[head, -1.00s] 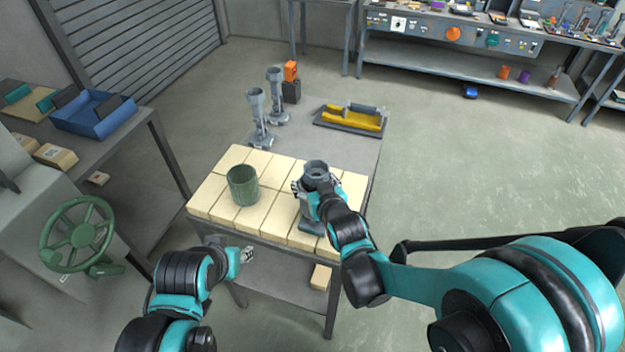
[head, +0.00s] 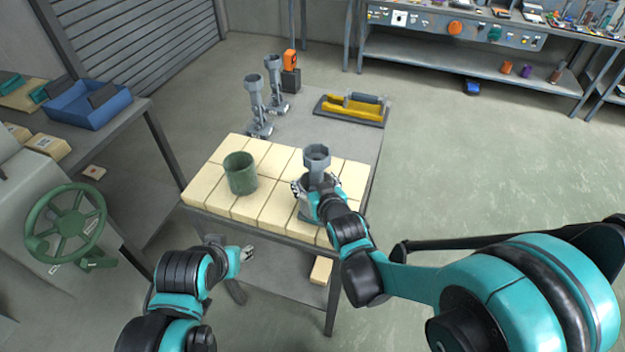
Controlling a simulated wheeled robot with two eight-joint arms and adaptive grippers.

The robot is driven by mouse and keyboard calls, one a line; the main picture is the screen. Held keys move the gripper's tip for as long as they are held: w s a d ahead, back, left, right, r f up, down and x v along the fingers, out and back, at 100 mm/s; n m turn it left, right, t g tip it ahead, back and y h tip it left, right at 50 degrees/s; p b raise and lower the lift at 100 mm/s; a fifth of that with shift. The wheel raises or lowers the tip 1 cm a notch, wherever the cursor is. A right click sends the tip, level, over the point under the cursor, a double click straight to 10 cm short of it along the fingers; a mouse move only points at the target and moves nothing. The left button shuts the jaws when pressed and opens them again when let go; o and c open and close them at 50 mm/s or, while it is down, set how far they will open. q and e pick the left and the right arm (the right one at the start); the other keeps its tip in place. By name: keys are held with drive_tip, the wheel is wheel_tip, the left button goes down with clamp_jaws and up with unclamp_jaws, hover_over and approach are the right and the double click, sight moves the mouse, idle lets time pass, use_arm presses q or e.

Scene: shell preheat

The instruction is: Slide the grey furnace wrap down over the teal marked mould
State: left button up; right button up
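The mould (head: 316,157) stands upright on the cream bricks at the right of the table, its grey cup-shaped top and neck showing. I cannot make out a teal mark on it. The grey furnace wrap (head: 306,208) is around its lower part, near the bricks. My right gripper (head: 312,186) is at the wrap's upper part, with fingers at its sides, and appears shut on it. Its arm hides part of the wrap and its bottom edge. My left gripper (head: 247,253) is empty, low in front of the table; its finger opening is too small to judge.
A green cylinder (head: 240,174) stands left on the bricks (head: 222,205). Two similar grey moulds (head: 256,105) (head: 273,85) stand behind, near an orange device (head: 289,60). A tray with yellow pieces (head: 352,108) lies at the back right. A green handwheel (head: 65,223) is at left.

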idle(0.4)
drive_tip(key=o, duration=1.3)
drive_tip(key=shift+s, duration=0.1)
drive_tip(key=v, duration=1.2)
drive_tip(key=shift+d, duration=0.1)
